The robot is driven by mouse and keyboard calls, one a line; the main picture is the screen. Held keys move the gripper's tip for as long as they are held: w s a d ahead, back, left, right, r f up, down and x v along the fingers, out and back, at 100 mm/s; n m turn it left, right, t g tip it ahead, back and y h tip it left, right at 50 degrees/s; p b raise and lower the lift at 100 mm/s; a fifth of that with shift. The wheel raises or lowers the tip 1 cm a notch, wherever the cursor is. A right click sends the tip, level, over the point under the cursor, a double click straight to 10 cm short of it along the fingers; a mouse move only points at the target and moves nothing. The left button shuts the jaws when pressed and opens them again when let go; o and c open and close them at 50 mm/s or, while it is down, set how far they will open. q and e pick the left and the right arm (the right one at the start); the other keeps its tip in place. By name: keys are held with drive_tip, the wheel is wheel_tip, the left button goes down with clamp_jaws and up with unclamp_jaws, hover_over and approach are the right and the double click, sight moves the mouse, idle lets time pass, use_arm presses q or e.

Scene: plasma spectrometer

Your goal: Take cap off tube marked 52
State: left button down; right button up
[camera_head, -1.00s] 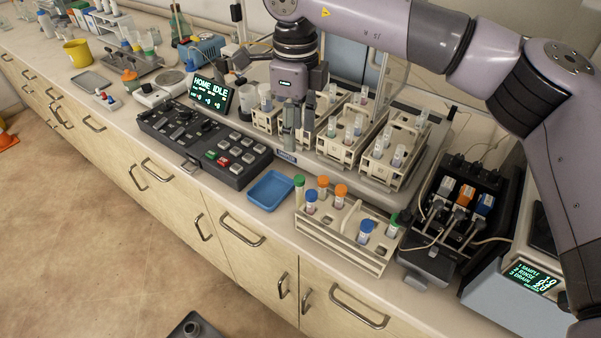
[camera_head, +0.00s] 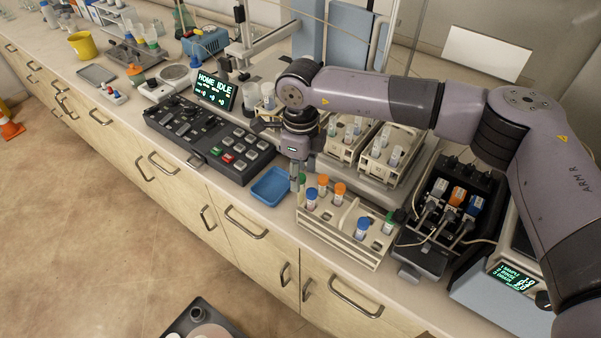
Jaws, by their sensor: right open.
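The front rack (camera_head: 338,237) holds several capped tubes: a green-capped tube (camera_head: 302,181) at its left end, an orange-capped tube (camera_head: 323,182), a blue-capped tube (camera_head: 312,198), another orange-capped tube (camera_head: 339,193), a blue-capped tube (camera_head: 362,228) and a green-capped tube (camera_head: 389,222) towards the right. The number markings are too small to read, so I cannot tell which tube is 52. My right gripper (camera_head: 297,179) points down at the left end of this rack, open, its fingers close to the left green-capped tube. I cannot tell whether they touch it. My left gripper is not in view.
A blue tray (camera_head: 271,186) lies just left of the rack. A control panel (camera_head: 205,138) with buttons and a lit display (camera_head: 213,89) stands further left. More tube racks (camera_head: 379,167) stand behind. A pump unit (camera_head: 440,215) with cables sits close on the right.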

drive_tip(key=shift+c, duration=0.2)
drive_tip(key=c, duration=0.7)
drive_tip(key=shift+c, duration=0.2)
